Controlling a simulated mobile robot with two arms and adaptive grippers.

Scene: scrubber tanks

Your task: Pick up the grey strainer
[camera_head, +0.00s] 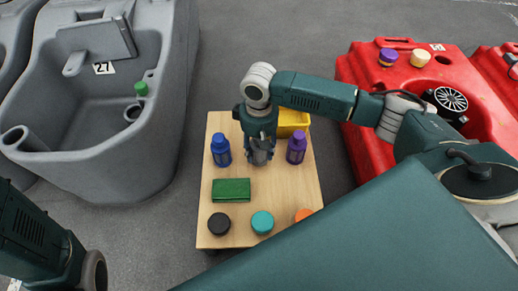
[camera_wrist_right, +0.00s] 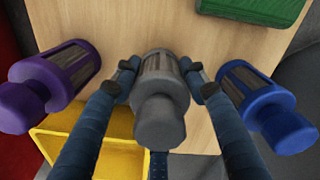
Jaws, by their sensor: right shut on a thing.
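The grey strainer (camera_wrist_right: 158,105) stands between the fingers of my right gripper (camera_wrist_right: 160,78) in the right wrist view, with a finger against each side. In the head view the right gripper (camera_head: 261,150) points down over the wooden board (camera_head: 262,205), shut on the grey strainer (camera_head: 259,157), which is partly hidden by the fingers. I cannot tell whether the strainer touches the board. My left arm shows at the lower left of the head view, but its gripper fingers are not visible.
A blue strainer (camera_head: 221,150) and a purple strainer (camera_head: 297,147) stand close on either side. A yellow bin (camera_head: 293,121) is behind. A green cloth or sponge (camera_head: 231,190) and black (camera_head: 219,223), teal (camera_head: 262,222) and orange (camera_head: 303,214) caps lie in front. Grey (camera_head: 180,100) and red (camera_head: 365,70) tanks flank the board.

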